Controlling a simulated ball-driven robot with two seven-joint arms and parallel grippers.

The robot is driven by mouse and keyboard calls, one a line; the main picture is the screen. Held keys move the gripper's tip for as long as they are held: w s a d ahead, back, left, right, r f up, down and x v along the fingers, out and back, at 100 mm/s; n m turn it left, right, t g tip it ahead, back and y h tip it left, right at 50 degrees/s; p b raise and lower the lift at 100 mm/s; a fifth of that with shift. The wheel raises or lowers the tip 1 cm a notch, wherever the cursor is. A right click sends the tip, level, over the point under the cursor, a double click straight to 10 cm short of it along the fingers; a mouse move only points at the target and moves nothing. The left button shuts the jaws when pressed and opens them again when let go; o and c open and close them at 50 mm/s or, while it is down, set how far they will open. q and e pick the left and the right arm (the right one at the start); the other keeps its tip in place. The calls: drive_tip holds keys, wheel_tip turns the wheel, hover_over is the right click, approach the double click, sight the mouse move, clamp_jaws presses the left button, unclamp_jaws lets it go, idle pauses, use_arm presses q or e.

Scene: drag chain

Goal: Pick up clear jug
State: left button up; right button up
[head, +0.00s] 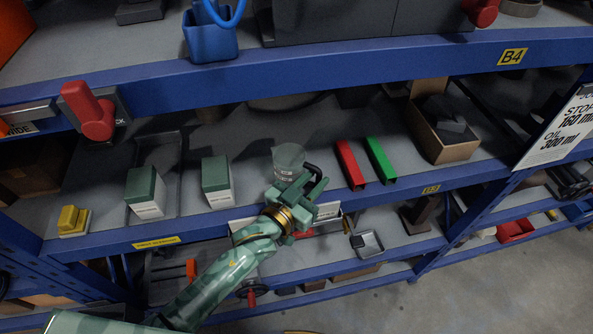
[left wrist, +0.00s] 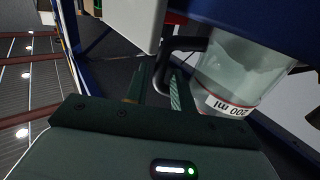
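The clear jug (head: 289,160) stands upright on the middle shelf, near its front edge. It has a black handle (head: 313,171) on its right side. In the left wrist view the jug (left wrist: 238,72) shows a white label reading 200 ml, and its dark handle (left wrist: 187,45) reaches toward the finger gap. My left gripper (head: 308,187) is in front of the jug at the handle. Its two fingers (left wrist: 157,84) are apart, with the handle at or just beyond their tips. I cannot tell whether they touch it. My right gripper is not in view.
Green-and-white boxes (head: 217,182) stand left of the jug. Red (head: 350,165) and green (head: 380,160) channel pieces lie to its right, near a cardboard box (head: 445,135). The blue shelf beam (head: 400,57) above limits headroom. A yellow object (head: 72,220) sits far left.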

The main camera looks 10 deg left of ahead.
use_arm(q)
drive_tip(key=shift+a, duration=0.1)
clamp_jaws()
drive_tip(key=shift+s+r, duration=0.1)
